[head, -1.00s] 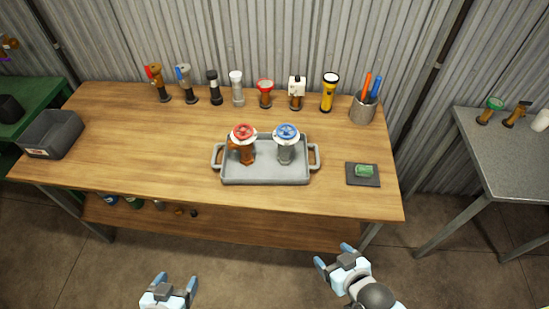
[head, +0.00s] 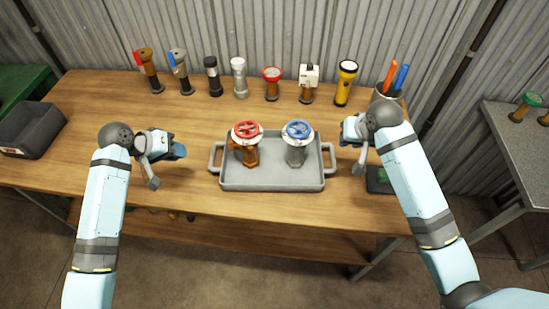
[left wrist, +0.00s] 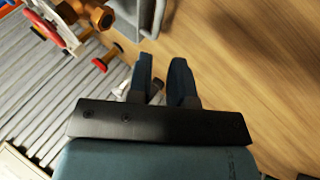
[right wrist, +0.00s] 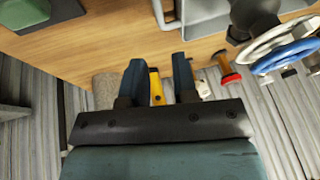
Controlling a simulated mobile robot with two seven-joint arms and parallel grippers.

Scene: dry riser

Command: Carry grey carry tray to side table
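The grey carry tray (head: 272,178) lies flat on the wooden workbench, with a handle at each end. On it stand a red-wheeled brass valve (head: 247,150) and a blue-wheeled grey valve (head: 297,150). My left gripper (head: 168,168) is open and empty, left of the tray's left handle and apart from it. My right gripper (head: 353,150) is open and empty, close by the right handle; contact cannot be told. The tray's edge and handle show at the top of the right wrist view (right wrist: 205,14). A grey table (head: 515,150) stands at the right.
A row of valves and torches, including a yellow torch (head: 345,84), lines the bench's back. A pen cup (head: 386,92) stands behind my right gripper. A dark pad (head: 377,182) with a green block is partly hidden under my right arm. A dark bin (head: 32,130) sits left.

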